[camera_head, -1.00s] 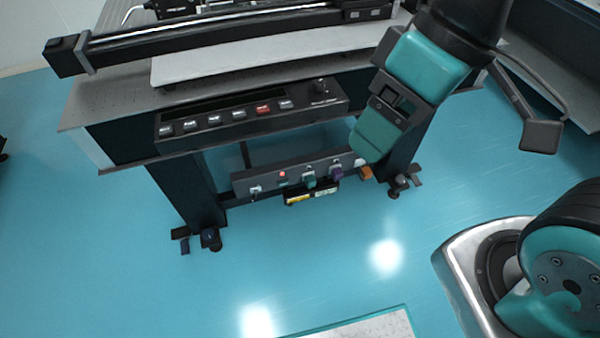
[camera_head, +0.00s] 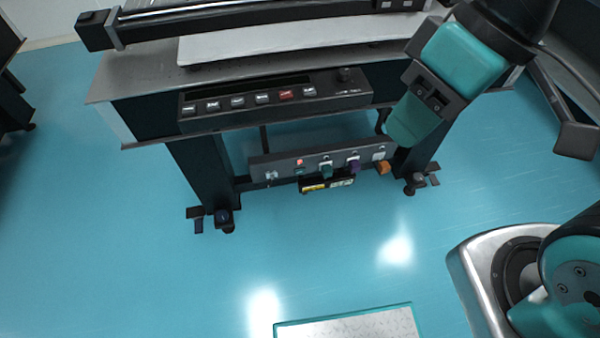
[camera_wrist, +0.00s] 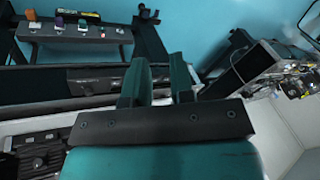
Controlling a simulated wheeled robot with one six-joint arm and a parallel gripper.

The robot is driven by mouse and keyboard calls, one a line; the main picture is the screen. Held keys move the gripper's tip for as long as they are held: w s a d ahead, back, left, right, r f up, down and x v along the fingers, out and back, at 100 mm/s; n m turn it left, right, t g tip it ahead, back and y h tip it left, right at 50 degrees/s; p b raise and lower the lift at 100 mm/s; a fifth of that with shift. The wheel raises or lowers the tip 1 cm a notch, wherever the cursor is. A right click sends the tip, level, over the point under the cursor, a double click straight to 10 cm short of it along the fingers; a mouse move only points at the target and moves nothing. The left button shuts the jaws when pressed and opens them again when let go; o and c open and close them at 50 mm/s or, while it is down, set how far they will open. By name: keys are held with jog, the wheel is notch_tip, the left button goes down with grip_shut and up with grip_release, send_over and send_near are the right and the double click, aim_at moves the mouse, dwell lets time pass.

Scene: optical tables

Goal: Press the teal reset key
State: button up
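A dark control box (camera_head: 358,97) on the table's front edge carries a row of several pale keys and one red key (camera_head: 287,95). I cannot make out a teal key in that row. On a rail below, a teal plug-like piece (camera_head: 326,169) sits between a small red light (camera_head: 299,161) and a purple piece (camera_head: 353,165). The teal piece also shows in the wrist view (camera_wrist: 82,23). My gripper (camera_head: 410,125) is right of the control box, pointing down, apart from the rail in the picture. In the wrist view its two teal fingers (camera_wrist: 159,75) are apart with nothing between them.
The optical table (camera_head: 135,75) carries a long dark rail and a pale plate. An orange piece (camera_head: 384,167) is at the lower rail's right end. Table legs (camera_head: 203,170) stand either side. A teal-edged pale panel (camera_head: 350,326) lies in front. Blue floor between is clear.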

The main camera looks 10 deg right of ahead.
grip_shut()
dwell(1.4)
